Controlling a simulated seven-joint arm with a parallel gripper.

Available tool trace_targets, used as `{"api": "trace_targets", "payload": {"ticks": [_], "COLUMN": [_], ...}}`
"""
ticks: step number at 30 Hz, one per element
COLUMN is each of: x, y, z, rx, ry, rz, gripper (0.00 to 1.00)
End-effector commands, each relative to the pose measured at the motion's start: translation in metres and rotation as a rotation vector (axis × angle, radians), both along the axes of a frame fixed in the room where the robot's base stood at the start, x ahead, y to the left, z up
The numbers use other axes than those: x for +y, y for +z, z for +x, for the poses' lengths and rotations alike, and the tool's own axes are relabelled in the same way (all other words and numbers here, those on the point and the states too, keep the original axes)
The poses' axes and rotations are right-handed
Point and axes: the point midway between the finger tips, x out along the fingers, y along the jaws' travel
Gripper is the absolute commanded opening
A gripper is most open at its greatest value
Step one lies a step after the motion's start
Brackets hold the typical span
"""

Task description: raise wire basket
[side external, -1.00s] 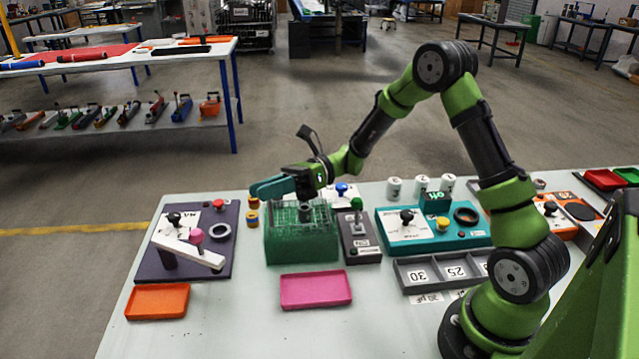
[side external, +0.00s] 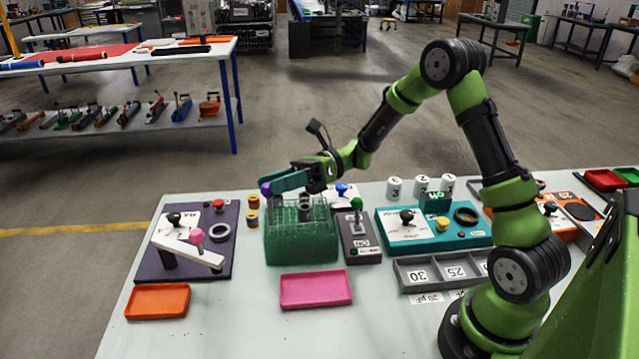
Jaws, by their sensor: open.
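The wire basket (side external: 287,214) sits in the top of a green box (side external: 300,246) on the white table, with its wire mesh showing at the rim. A grey ring-like piece (side external: 305,208) shows at the top of the basket. My gripper (side external: 275,186), with teal fingers, is above the back left part of the basket. It is open, and I see nothing held in it. A purple knob (side external: 265,188) shows right at the fingertips; I cannot tell whether they touch it. The fingers and wrist hide part of the basket's back edge.
A dark lever unit with a green knob (side external: 357,203) stands close right of the box. Yellow-and-dark spools (side external: 253,210) stand left of it. A pink tray (side external: 316,290) lies in front. A purple panel (side external: 227,245) with a white arm is further left.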

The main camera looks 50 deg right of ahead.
Motion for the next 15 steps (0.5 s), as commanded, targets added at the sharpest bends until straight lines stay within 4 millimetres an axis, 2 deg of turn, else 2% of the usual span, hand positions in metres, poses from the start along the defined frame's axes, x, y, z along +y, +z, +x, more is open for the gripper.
{"api": "trace_targets", "payload": {"ticks": [9,15], "x": [-0.076,-0.115], "y": [0.000,0.000], "z": [-0.023,-0.037], "rx": [-0.001,-0.002], "ry": [-0.007,-0.005], "rz": [0.000,0.001], "gripper": [0.54,0.54]}}
